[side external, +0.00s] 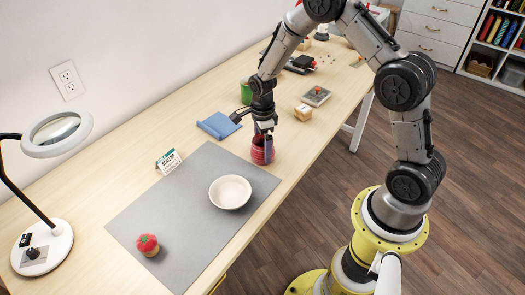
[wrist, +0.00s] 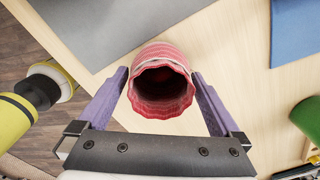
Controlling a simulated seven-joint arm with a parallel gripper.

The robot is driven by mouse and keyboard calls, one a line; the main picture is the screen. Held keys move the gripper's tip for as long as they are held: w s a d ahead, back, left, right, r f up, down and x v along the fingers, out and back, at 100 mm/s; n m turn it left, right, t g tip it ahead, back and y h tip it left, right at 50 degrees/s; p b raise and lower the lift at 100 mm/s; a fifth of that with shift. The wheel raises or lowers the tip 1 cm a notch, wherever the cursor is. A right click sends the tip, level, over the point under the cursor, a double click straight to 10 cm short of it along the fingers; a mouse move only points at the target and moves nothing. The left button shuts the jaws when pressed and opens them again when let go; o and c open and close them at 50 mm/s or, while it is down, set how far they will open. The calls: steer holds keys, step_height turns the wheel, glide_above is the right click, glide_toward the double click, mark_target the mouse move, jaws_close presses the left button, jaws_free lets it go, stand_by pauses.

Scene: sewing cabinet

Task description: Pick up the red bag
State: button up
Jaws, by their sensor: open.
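The red bag (side external: 258,153) stands on the wooden table beside the right corner of the grey mat, under my gripper (side external: 264,142). In the wrist view the red bag (wrist: 161,88) shows its open, ruffled mouth, with a pale band around it. My gripper (wrist: 162,98) has its two purple fingers apart, one on each side of the bag. The left finger is close to the bag's side, and a small gap shows at the right finger. Whether either finger touches the bag is not clear. The bag's lower part is partly hidden by a finger in the side view.
A white bowl (side external: 230,192) and a red tomato-like cushion (side external: 148,244) rest on the grey mat (side external: 150,210). A magnifier lamp (side external: 57,134) is at left.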

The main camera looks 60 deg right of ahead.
steer(key=shift+f, duration=0.9)
steer(key=c, duration=1)
steer(key=shift+r, duration=0.15)
